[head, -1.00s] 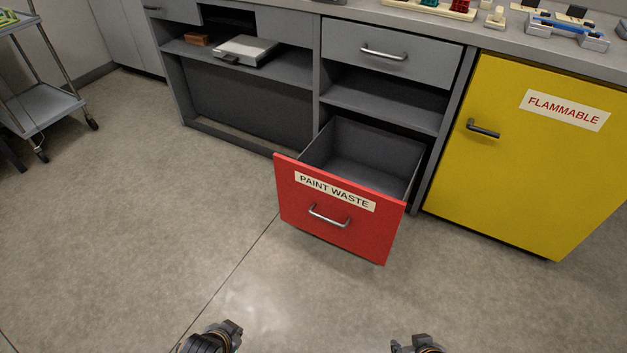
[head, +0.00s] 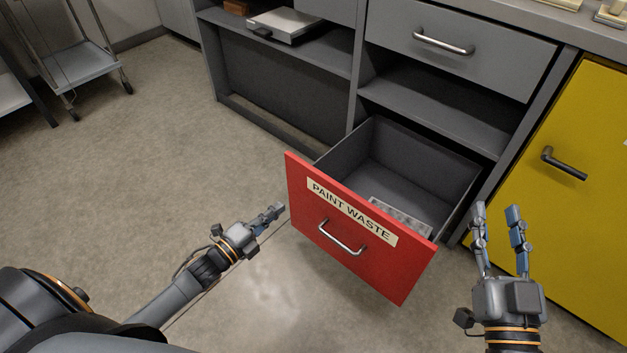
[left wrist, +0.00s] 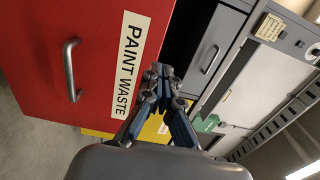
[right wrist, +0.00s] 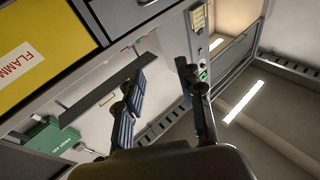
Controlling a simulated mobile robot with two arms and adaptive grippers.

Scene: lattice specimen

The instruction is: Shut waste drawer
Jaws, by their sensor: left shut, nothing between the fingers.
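The red-fronted waste drawer (head: 312,226), labelled PAINT WASTE, stands pulled out of the grey bench near the floor. Its grey inside shows, with a pale flat item (head: 400,215) in it. My left gripper (head: 279,210) is shut and empty, just left of the red front and apart from it in the head view. In the left wrist view the red front (left wrist: 50,60) with its bar handle (left wrist: 70,70) lies beyond the shut fingers (left wrist: 158,75). My right gripper (head: 496,208) is open and empty, right of the drawer, by the yellow cabinet.
The yellow cabinet (head: 560,220) with a dark handle is at the right. A shut grey drawer (head: 455,40) and an open shelf (head: 430,110) are above the waste drawer. A cart (head: 80,62) stands far left. The floor (head: 150,170) in front is clear.

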